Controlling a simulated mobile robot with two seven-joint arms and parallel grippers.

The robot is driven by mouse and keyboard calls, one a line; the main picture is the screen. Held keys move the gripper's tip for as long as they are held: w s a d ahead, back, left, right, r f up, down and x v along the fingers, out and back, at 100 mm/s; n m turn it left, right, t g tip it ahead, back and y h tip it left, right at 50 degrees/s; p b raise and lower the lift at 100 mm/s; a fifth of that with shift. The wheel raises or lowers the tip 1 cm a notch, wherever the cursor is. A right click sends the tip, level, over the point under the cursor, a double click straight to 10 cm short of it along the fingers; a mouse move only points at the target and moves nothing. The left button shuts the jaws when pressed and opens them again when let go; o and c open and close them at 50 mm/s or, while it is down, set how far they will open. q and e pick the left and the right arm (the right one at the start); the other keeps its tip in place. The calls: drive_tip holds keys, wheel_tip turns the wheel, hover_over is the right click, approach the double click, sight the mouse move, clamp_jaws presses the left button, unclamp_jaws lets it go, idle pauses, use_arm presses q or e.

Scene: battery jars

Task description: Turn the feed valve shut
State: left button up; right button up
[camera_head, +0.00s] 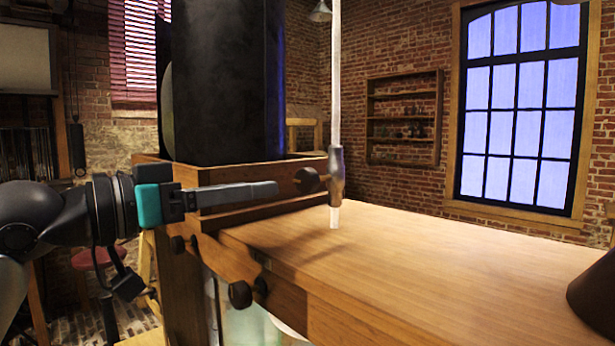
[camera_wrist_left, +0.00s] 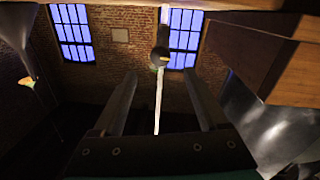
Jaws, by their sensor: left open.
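The feed valve (camera_head: 337,178) is a dull metal body on a pale vertical tube, with a short clear spout below it. Its dark round knob (camera_head: 307,180) sticks out to the left, toward my left gripper. My left gripper (camera_head: 277,188) reaches in from the left, level with the knob, its fingertips just short of it. In the left wrist view the feed valve (camera_wrist_left: 160,57) shows end-on with a yellow mark, beyond and between the two spread fingers. The gripper is open and empty. My right gripper is not in view.
A wooden bench top (camera_head: 430,255) lies below and right of the valve, mostly clear. A tall black column (camera_head: 228,85) stands in a wooden frame behind my left gripper. Dark round knobs (camera_head: 240,294) stick out of the bench's front. A dark brown object (camera_head: 597,295) is at the right edge.

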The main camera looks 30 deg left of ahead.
sight(301, 180)
use_arm(q)
drive_tip(key=p+x, duration=0.1)
drive_tip(key=x, duration=0.2)
drive_tip(key=shift+w+d+r, duration=0.1)
drive_tip(key=shift+w+d, duration=0.05)
drive_tip(key=shift+w, duration=0.25)
drive_tip(key=shift+p+x, duration=1.25)
drive_tip(key=shift+x, duration=1.3)
drive_tip(key=shift+p+x, duration=0.3)
drive_tip(key=shift+x, duration=0.5)
clamp_jaws()
